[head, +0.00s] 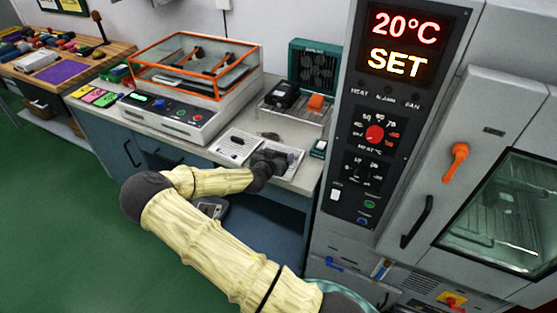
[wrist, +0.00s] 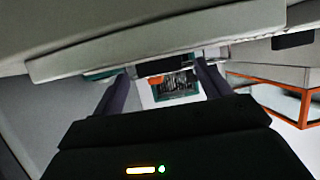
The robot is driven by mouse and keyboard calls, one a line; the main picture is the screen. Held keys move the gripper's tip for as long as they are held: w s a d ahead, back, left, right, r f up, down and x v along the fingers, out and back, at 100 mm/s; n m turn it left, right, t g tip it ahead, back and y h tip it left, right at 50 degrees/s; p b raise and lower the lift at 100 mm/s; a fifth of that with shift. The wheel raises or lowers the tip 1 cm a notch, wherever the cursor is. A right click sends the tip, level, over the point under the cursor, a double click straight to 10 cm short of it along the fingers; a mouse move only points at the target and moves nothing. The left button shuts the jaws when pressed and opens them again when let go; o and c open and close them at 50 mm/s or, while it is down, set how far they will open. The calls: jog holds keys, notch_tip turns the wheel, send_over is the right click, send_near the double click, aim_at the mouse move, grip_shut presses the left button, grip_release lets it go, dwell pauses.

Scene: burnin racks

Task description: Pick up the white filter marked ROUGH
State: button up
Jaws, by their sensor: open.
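I cannot make out a white filter marked ROUGH in either view; no such lettering is readable. My gripper (head: 272,166) is at the front part of the bench, over or beside the right one of two pale slotted panels (head: 293,157), and hides part of it. In the wrist view my gripper (wrist: 162,78) shows its two dark fingers apart, with nothing seen held between them. A pale grey slab (wrist: 150,42) crosses the top of that view, close to the fingers.
Behind the panels, a rack (head: 295,113) holds a black item and an orange block (head: 316,102), before a green fan unit (head: 314,65). An orange-framed clear box (head: 195,65) stands left. A tall oven cabinet (head: 345,230) bounds the right. Green floor lies open at left.

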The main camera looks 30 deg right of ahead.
dwell(0.3)
jog(key=c, duration=1.1)
jog(key=shift+r, duration=0.15)
notch_tip(320, 180, up, 18)
jog(key=shift+f, duration=0.1)
